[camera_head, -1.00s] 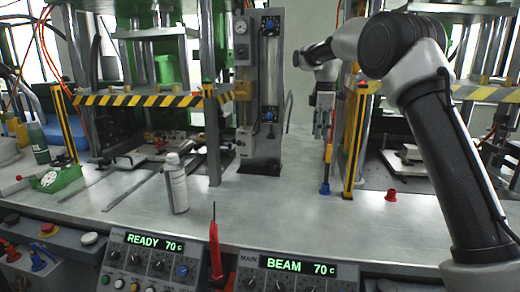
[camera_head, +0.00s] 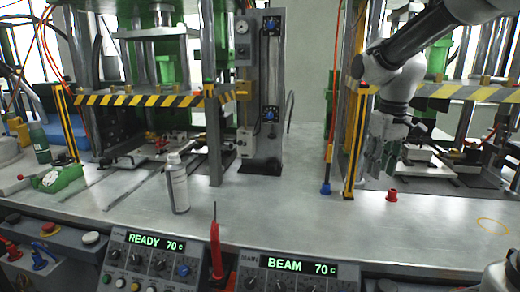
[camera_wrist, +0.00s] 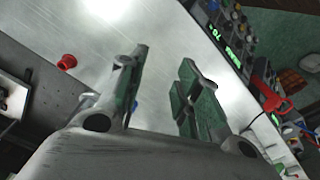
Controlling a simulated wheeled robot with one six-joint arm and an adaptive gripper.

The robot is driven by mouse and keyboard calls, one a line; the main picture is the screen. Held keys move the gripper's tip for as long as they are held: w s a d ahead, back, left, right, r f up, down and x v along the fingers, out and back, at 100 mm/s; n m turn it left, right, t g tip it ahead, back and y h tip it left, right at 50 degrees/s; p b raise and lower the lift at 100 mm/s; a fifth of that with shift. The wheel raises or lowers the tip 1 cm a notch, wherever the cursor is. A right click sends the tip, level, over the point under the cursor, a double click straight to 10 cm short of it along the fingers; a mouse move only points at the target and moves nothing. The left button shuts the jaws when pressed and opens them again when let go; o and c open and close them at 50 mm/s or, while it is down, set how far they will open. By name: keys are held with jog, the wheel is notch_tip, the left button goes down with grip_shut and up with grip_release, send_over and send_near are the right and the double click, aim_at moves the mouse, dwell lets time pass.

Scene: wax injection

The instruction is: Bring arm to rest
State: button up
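My gripper (camera_head: 375,170) hangs over the metal bench at the right, fingers down, beside the yellow-and-black post (camera_head: 354,145). In the wrist view my gripper (camera_wrist: 163,68) has its two fingers apart with nothing between them, so it is open and empty. My arm comes down to it from the upper right in the head view.
A red cap (camera_head: 391,195) stands on the bench near my gripper; it also shows in the wrist view (camera_wrist: 67,62). A white bottle (camera_head: 177,184) stands at the left. Control panels (camera_head: 285,272) line the front edge. The bench's middle (camera_head: 270,208) is clear.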

jog(key=s+d+m+t, duration=0.1)
jog(key=s+d, duration=0.1)
jog(key=s, duration=0.7)
jog(key=s+d+r+m+t, duration=0.1)
jog(key=s+d+m+t, duration=0.1)
jog(key=s, duration=0.8)
jog(key=shift+s+d+r+t, duration=0.25)
jog(key=shift+d+r+t, duration=0.05)
jog(key=shift+d, duration=0.5)
jog(key=shift+a, duration=0.1)
